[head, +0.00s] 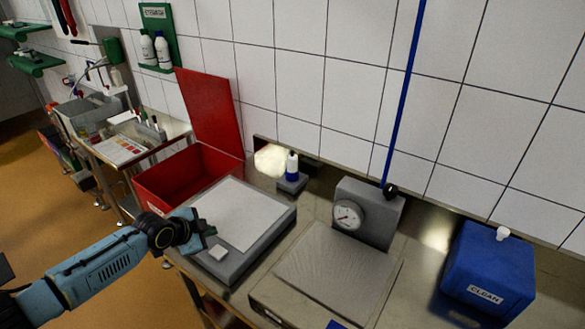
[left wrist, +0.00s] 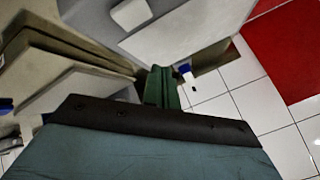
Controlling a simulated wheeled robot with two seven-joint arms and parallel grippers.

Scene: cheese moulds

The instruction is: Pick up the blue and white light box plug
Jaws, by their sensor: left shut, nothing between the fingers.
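A small upright blue and white piece (head: 292,167), which looks like the light box plug, stands on a low dark block (head: 291,184) behind the light box, near the wall. It also shows small in the left wrist view (left wrist: 186,71), just beyond the fingertips. The light box (head: 262,243) is a grey case with a pale flat top panel. My left gripper (head: 207,235) is at the box's left front edge, clearly apart from the plug. Its green fingers also show in the left wrist view (left wrist: 161,85), shut and empty. My right gripper is not in view.
A small white block (head: 218,252) sits on the light box's front. An open red box (head: 190,174) stands behind left. A grey dial gauge unit (head: 372,207), a ribbed plate (head: 335,268) and a blue CLEAN container (head: 490,265) stand to the right. A blue pole (head: 404,95) rises behind.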

